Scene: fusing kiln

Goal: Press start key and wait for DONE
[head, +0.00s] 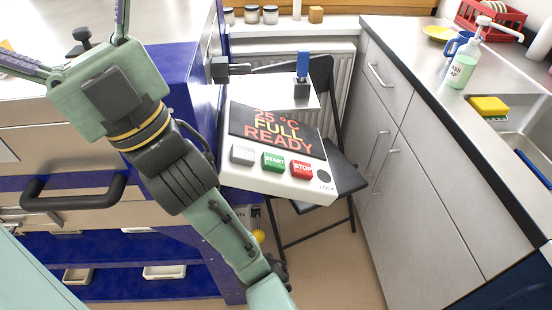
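The control panel (278,192) is a pale tilted box in the middle of the head view. Its dark display (274,133) reads "25 °C FULL READY" in orange letters. Below it are a grey key (242,154), a green START key (273,162) and a red STOP key (302,169). A dark round spot marked LOCK (323,177) is at the lower right corner. My gripper (66,38) is at the upper left, well apart from the panel. Its two fingers are spread wide and empty, with their tips cut off by the frame edges.
A blue and steel cabinet (180,75) with a black handle (75,192) stands at left. A dark folding chair (345,172) is behind the panel. A counter (415,70) with a soap bottle (464,68) and yellow sponge (489,106) runs along the right. My arm passes left of the panel.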

